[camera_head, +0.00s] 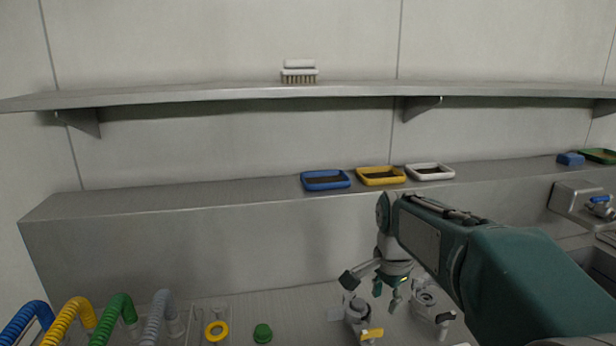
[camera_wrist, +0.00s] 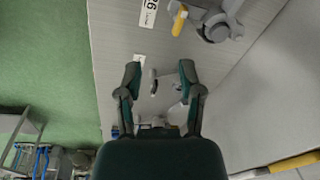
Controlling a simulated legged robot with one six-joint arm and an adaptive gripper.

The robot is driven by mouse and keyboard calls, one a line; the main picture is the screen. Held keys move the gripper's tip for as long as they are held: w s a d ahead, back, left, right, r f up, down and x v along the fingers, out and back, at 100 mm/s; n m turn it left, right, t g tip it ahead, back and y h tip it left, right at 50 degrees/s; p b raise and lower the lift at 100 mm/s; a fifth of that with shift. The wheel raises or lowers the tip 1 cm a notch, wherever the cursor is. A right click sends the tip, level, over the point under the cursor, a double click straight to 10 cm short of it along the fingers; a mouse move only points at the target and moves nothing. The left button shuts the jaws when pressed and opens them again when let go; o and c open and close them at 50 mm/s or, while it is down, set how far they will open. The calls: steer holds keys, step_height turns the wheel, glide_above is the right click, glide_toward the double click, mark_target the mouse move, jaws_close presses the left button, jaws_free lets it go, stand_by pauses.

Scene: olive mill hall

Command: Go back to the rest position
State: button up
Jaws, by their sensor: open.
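My gripper (camera_head: 385,284) hangs at the end of my green and grey arm in the head view, low over the bench top, among grey metal fittings. In the wrist view my gripper (camera_wrist: 159,75) has its two fingers spread apart, with nothing held between them. A grey fitting with a yellow handle (camera_head: 371,334) stands just below and left of the gripper in the head view. Another grey fitting (camera_head: 425,298) stands to its right. In the wrist view a fitting with a yellow handle (camera_wrist: 180,22) lies beyond the fingertips. Whether the gripper touches any fitting I cannot tell.
Blue (camera_head: 326,180), yellow (camera_head: 381,176) and white (camera_head: 430,172) trays sit on the ledge. A brush (camera_head: 299,73) is on the shelf (camera_head: 200,96). Coloured hoses (camera_head: 69,318) stand at lower left, near a green cap (camera_head: 262,333). A valve (camera_head: 598,206) is at right.

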steer(key=s+n+t, duration=0.4)
steer(key=s+n, duration=0.8)
steer(key=s, duration=0.9)
steer(key=shift+s+f, duration=0.15)
steer(key=shift+s, duration=0.25)
